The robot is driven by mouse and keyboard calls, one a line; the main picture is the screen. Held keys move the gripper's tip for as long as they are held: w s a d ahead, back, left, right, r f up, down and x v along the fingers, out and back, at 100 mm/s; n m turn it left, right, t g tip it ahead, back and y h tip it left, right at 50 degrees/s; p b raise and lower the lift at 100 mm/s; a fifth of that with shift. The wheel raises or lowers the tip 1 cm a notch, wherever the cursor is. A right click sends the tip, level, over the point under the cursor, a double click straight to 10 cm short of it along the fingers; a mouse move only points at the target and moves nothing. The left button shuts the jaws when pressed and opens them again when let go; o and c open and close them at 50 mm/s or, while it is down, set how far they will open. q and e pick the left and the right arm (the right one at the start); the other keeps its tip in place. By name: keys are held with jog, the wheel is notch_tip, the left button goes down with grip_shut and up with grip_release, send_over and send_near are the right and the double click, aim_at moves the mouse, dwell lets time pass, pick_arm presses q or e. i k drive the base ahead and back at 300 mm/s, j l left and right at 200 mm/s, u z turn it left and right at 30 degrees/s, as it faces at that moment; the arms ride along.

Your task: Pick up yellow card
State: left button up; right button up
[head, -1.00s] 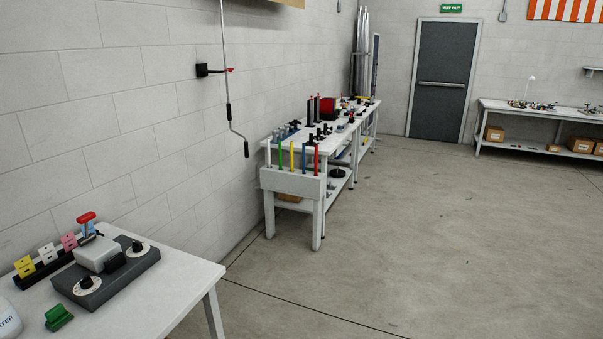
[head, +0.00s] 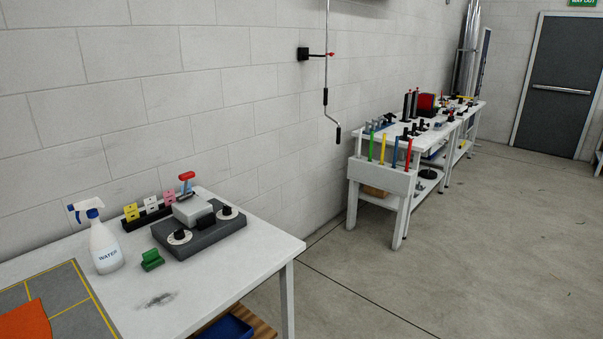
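The yellow card (head: 131,213) stands upright in a black holder strip (head: 147,216) at the back of the near white table, in the left part of the head view. It is at the left end of the row, beside a white card (head: 151,205) and a pink card (head: 169,198). Neither of my grippers is in view.
The near table (head: 262,243) also bears a white spray bottle (head: 106,247), a green block (head: 152,260), a grey box with dials (head: 200,236) and a grey mat (head: 69,314) with yellow lines. A long bench (head: 382,181) stands farther back. The floor at right is clear.

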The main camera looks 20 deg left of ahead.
aim_at(131, 212)
jog(key=u, duration=1.65)
